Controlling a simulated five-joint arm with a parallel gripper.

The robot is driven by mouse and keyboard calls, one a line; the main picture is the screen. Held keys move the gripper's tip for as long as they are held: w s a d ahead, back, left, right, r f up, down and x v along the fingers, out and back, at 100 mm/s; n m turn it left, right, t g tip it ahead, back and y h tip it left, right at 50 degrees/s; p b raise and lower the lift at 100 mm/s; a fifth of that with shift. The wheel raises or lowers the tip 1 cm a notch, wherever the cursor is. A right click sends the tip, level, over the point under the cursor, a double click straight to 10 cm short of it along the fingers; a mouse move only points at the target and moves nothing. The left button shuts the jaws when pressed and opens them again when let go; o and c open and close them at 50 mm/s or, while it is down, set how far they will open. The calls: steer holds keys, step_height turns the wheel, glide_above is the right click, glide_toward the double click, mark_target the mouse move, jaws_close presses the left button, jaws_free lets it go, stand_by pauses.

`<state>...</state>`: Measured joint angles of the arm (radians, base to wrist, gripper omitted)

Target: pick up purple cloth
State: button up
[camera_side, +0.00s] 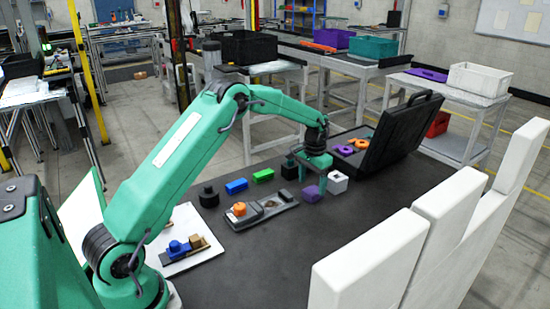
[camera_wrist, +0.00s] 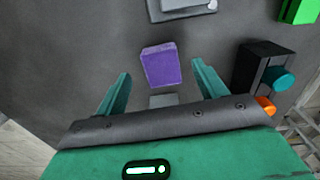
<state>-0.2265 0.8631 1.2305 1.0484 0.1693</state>
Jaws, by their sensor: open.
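A purple piece (camera_wrist: 161,65) lies on the dark table in the wrist view, between and slightly ahead of my fingertips. It looks more like a flat-sided block than a cloth. In the side view a small purple piece (camera_side: 311,193) lies right below my gripper (camera_side: 318,172), partly hidden by it. My gripper (camera_wrist: 160,72) is open and empty, with one finger to each side of the purple piece in the wrist view. I cannot tell the exact height left between fingertips and table.
A white cube (camera_side: 337,182) and a black block (camera_side: 290,169) stand close by. Green (camera_side: 263,175) and blue (camera_side: 236,186) blocks lie to the left, near a grey fixture (camera_side: 270,204). An open black case (camera_side: 400,130) is behind right. White panels (camera_side: 370,262) stand at the front.

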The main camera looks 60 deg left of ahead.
mark_target(311, 191)
steer(key=shift+w+f, duration=0.1)
steer(key=shift+f, duration=1.85)
steer(key=shift+c, duration=0.2)
steer(key=c, duration=1)
